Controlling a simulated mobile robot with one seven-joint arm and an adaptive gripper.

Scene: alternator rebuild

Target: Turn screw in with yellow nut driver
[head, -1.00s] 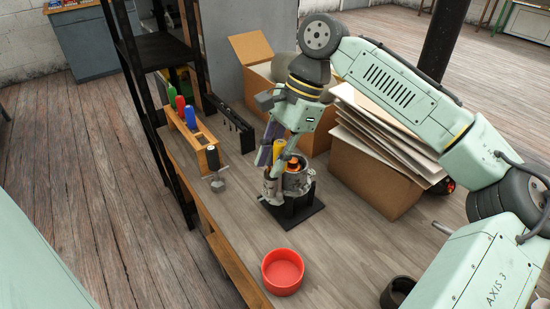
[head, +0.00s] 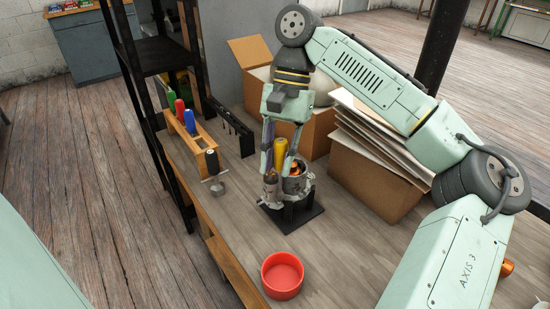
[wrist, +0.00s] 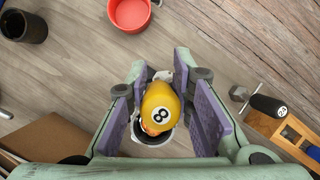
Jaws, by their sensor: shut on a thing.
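The yellow nut driver (head: 280,153) stands roughly upright at the alternator, its handle end marked 8 facing the wrist camera (wrist: 158,104). My gripper (head: 280,162) points down and is shut on the yellow handle, with one purple-padded finger on each side in the wrist view (wrist: 165,115). The alternator (head: 297,184) is a silver housing with orange-copper parts inside, held on a black stand (head: 305,214). The driver's tip and the screw are hidden behind the handle, fingers and housing.
A wooden rack (head: 203,137) at the left holds green, red and blue drivers. A black-handled tool (head: 212,164) is at its near end. A red bowl (head: 283,276) sits in front. A cardboard box (head: 365,180) of papers stands right. Bench between bowl and stand is clear.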

